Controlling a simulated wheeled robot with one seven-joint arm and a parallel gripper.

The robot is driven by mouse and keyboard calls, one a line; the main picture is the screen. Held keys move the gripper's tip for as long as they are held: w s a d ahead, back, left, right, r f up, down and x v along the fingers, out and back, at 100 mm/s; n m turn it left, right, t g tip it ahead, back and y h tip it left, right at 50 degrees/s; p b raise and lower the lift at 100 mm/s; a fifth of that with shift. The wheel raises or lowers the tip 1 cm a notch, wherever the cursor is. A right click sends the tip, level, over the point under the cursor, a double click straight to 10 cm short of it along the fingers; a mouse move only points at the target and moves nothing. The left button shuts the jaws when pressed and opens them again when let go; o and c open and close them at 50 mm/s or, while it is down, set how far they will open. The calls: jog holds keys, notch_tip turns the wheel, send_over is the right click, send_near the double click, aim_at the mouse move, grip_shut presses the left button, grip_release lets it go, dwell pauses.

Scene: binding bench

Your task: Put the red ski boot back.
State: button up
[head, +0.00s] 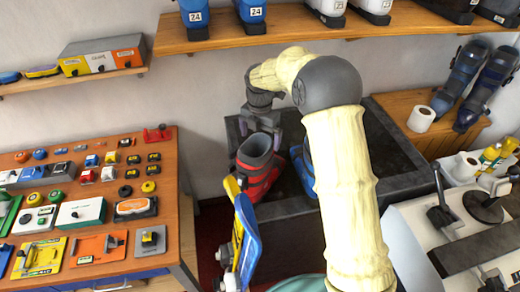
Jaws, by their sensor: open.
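The red ski boot (258,172), with a dark grey cuff, stands upright on the dark bench top (281,205), near its left end. My gripper (262,130) is open just above the boot's cuff. I cannot tell whether its fingers touch the cuff. A blue boot (303,168) stands just right of the red one, partly hidden by my arm.
A shelf (278,29) above holds blue, white and black boots with number labels. A table (178,225) of small parts is at left. Blue and yellow skis or boards (246,240) stand in front of the bench. A machine (415,235) is at right.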

notch_tip(320, 180, up, 5)
jog(key=shift+f+b, duration=0.2)
jog(key=shift+b, duration=0.15)
dwell(0.5)
jog(key=s+d+f+m+t, duration=0.1)
jog(key=s+d+m, duration=0.8)
jog(key=s+m, duration=0.3)
jog(key=s+d+f+m+t, duration=0.1)
jog(key=s+d+m, duration=0.9)
jog(key=m, duration=0.8)
jog(key=s, duration=0.3)
jog(key=shift+f+t, duration=0.25)
jog(key=shift+t, duration=0.05)
